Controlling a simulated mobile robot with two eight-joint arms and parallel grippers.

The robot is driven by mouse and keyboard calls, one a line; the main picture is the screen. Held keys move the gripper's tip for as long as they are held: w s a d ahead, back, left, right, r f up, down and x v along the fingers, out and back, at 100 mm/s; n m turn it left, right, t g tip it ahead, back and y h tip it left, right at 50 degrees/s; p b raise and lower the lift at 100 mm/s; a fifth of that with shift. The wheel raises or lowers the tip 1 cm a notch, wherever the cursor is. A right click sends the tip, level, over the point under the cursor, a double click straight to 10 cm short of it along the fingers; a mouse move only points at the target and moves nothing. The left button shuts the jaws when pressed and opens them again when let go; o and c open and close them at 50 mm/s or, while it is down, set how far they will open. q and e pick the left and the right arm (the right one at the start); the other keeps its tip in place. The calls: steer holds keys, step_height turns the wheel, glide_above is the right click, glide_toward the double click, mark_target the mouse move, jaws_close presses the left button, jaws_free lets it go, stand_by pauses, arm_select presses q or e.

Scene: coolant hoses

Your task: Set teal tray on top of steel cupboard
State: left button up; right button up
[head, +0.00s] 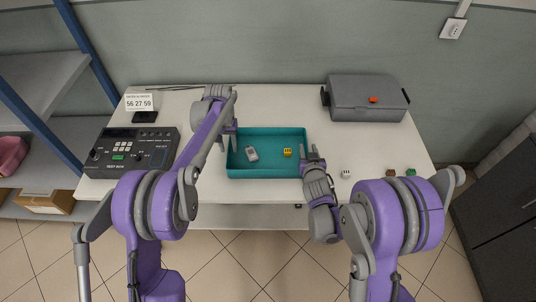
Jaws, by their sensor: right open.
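The teal tray (267,173) lies flat on the white table. Inside it are a small grey device (251,154) and a yellow die (287,152). My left gripper (230,140) is at the tray's left wall; its fingers are small and partly hidden by my arm, so I cannot tell whether they grip the wall. My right gripper (313,156) is open at the tray's right wall, its fingertips close to the rim. A dark grey cabinet (492,215) stands on the floor at the right, cut off by the picture edge; it may be the steel cupboard.
On the white table (290,106), a black test box (133,151) and a display sign (139,103) stand left, a grey case (366,98) back right. A white die (346,174) and small brown and green items lie front right. A shelf rack (45,85) stands left.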

arm_select(q)
steer(key=shift+f, duration=0.65)
arm_select(e)
steer(key=shift+w+f, duration=0.25)
steer(key=shift+w, duration=0.4)
arm_select(q)
jaws_close()
arm_select(e)
jaws_close()
